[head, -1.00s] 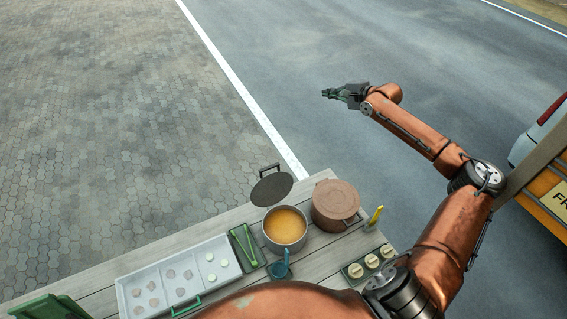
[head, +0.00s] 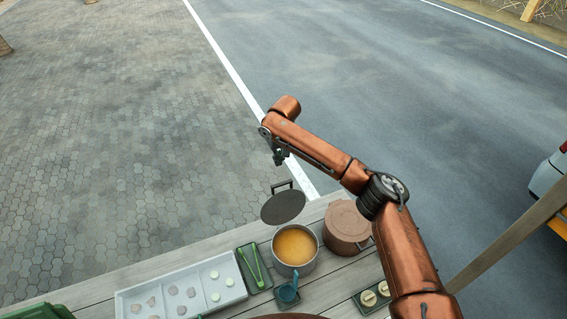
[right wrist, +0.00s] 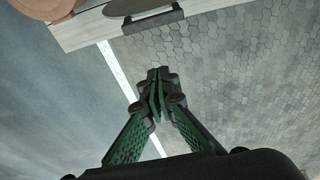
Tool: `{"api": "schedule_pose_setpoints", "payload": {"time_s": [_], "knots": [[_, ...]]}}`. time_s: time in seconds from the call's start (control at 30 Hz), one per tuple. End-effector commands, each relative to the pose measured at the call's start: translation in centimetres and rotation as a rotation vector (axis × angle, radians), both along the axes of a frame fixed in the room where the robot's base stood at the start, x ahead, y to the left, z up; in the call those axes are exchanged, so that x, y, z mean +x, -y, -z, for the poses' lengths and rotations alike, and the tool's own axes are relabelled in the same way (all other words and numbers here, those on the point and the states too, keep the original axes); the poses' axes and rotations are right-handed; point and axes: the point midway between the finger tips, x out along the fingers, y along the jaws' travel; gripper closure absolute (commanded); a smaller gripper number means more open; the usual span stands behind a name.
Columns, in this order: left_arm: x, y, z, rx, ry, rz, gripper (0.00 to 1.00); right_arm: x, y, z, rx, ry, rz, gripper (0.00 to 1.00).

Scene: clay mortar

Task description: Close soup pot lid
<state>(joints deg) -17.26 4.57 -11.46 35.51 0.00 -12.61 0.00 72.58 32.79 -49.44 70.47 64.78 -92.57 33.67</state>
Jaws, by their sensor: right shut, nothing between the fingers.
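The soup pot (head: 295,268) stands near the back edge of the table, with orange soup showing inside. Its dark round lid (head: 283,208) is open, tilted up behind the pot, with a handle (head: 281,185) at its far edge. The handle also shows at the top of the right wrist view (right wrist: 153,22). My right gripper (head: 279,158) points down, beyond the table's back edge and above the lid handle in the picture, apart from it. In the right wrist view its green fingers (right wrist: 157,85) are together and empty. My left gripper is out of view.
A brown lidded pot (head: 347,222) stands right of the soup pot. Behind the wooden table (head: 105,285) is open pavement.

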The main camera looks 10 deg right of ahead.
Motion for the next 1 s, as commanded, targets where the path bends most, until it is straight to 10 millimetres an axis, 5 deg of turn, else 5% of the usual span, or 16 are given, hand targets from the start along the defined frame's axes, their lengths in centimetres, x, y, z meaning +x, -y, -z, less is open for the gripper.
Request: {"api": "schedule_pose_setpoints", "payload": {"time_s": [0.43,1.0], "knots": [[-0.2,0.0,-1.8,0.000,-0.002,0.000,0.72,1.6,-0.2,7.4,0.003,-0.003,0.004,1.00],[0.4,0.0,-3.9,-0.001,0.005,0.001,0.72,-2.2,0.5,7.0,0.003,-0.001,0.003,1.00]]}}
